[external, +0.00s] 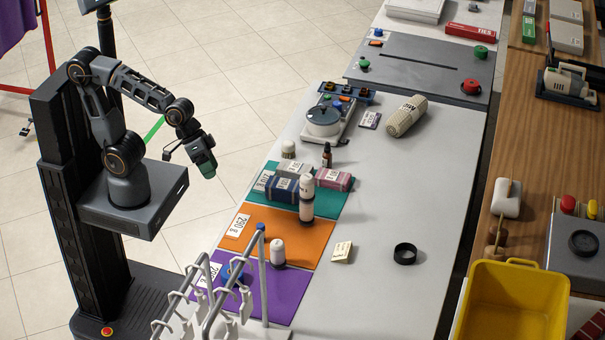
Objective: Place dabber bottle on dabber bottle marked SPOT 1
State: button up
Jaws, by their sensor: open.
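Two white dabber bottles with dark lower bands appear one on top of the other, the upper bottle (307,184) in line above the lower bottle (306,209), at the right edge of the teal and orange mats. A third similar white bottle (278,250) stands upright on the orange mat. A short white bottle (288,149) stands behind the teal mat. The SPOT 1 marking is too small to read on any of them. My gripper (206,168) is open, over the floor left of the counter, apart from all the bottles. Its fingers show poorly.
Folded, labelled bundles (333,180) lie on the teal mat (335,205), with a small dark bottle (327,155) behind. A rack with white hangers (245,300) rises at the front. A black ring (405,253) and a rolled cloth (405,116) sit right. The counter's middle right is clear.

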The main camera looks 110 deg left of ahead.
jog(key=s+a+f+m+g+y, duration=0.2)
jog(key=s+a+m+g, duration=0.1)
jog(key=s, duration=0.4)
jog(key=shift+s+a+m, duration=0.2)
jog(key=shift+a+m, duration=0.35)
jog(key=shift+m, duration=0.55)
